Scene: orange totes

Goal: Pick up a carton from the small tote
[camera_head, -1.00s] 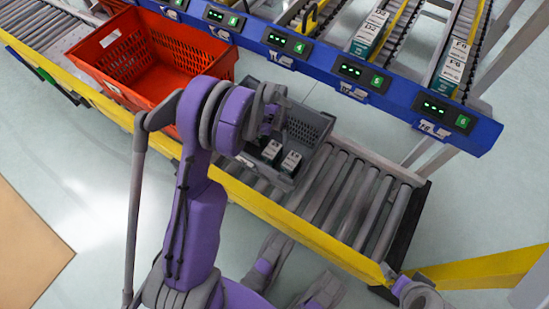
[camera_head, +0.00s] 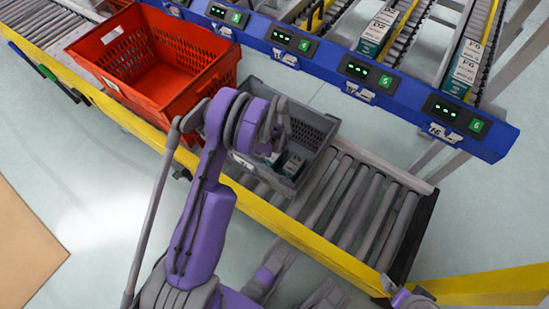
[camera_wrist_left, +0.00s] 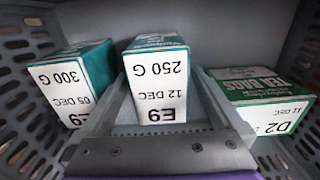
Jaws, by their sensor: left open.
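The small grey tote (camera_head: 312,122) stands on the roller conveyor, right of a bigger red tote. In the left wrist view I look into it, at three white and green cartons: a left carton marked 300 G (camera_wrist_left: 72,85), a middle one marked E9 (camera_wrist_left: 157,80) and a right one marked D2 (camera_wrist_left: 262,103). My left gripper (camera_head: 275,150) reaches down into the small tote and partly hides the cartons in the head view. It is open, its fingers on either side of the middle carton in the wrist view (camera_wrist_left: 160,105). Contact cannot be told.
The red tote (camera_head: 150,62) stands close to the small tote's left and looks empty. Bare conveyor rollers (camera_head: 365,205) lie to the right. A yellow rail (camera_head: 300,232) runs along the near side. A blue rack beam (camera_head: 320,62) with green displays and carton lanes stands behind.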

